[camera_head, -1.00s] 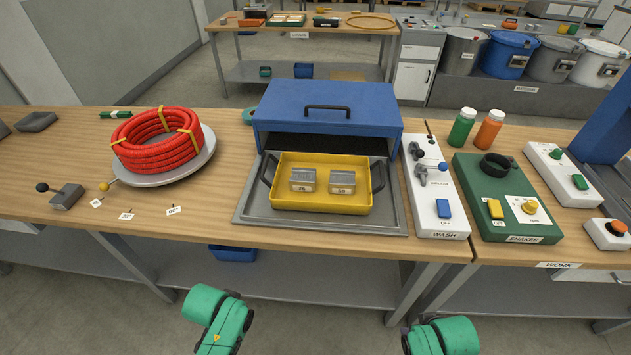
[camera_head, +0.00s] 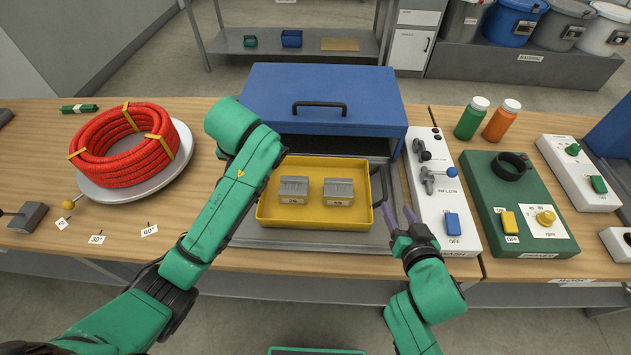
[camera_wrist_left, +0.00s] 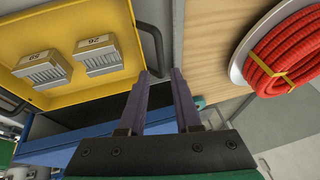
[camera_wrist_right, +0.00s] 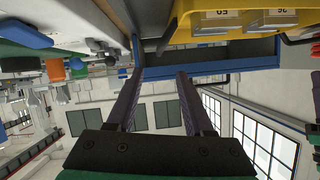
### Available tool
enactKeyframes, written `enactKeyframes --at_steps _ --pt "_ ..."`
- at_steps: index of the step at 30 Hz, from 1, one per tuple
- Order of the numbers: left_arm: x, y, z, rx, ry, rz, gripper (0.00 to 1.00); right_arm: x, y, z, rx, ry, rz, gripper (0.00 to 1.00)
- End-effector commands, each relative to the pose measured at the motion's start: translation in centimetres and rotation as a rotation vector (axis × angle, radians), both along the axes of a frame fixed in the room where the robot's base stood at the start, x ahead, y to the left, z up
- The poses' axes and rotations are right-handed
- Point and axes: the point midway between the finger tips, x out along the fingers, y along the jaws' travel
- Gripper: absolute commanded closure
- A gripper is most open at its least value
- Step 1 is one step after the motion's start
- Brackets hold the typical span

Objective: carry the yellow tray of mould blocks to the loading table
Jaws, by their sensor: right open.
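The yellow tray (camera_head: 312,218) sits on a grey plate before the blue box, with two grey mould blocks (camera_head: 293,189) (camera_head: 339,191) in it. Its dark handles stand at its left and right ends; the right one (camera_head: 381,187) shows plainly. My right gripper (camera_head: 400,207) is open and empty just beside that handle. My left arm reaches over the tray's left end and hides its fingers in the head view. In the left wrist view my left gripper (camera_wrist_left: 161,74) is open, its tips close to the left handle (camera_wrist_left: 152,42). I cannot tell which table is the loading table.
The blue box (camera_head: 325,90) stands behind the tray. A red conduit coil (camera_head: 122,150) on a round plate lies to the left. The white wash panel (camera_head: 440,200) and green shaker (camera_head: 515,205) stand close on the right. A far table's lower shelf (camera_head: 270,42) shows behind.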

Motion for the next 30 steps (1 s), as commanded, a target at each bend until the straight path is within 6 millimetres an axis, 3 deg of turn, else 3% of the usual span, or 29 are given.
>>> enactKeyframes --at_steps 8,24,30 --pt "0.4 0.2 -1.1 0.000 0.001 -0.001 0.68 1.2 0.1 -0.5 -0.002 -0.001 0.001 0.48" --pt "4.3 2.1 -10.7 0.000 0.001 -0.001 0.68 10.8 0.7 -4.4 -0.002 0.000 -0.002 0.48" --pt "5.3 2.5 -12.9 -0.001 0.000 -0.001 0.68 13.1 0.9 -5.5 -0.001 0.002 -0.003 0.48"
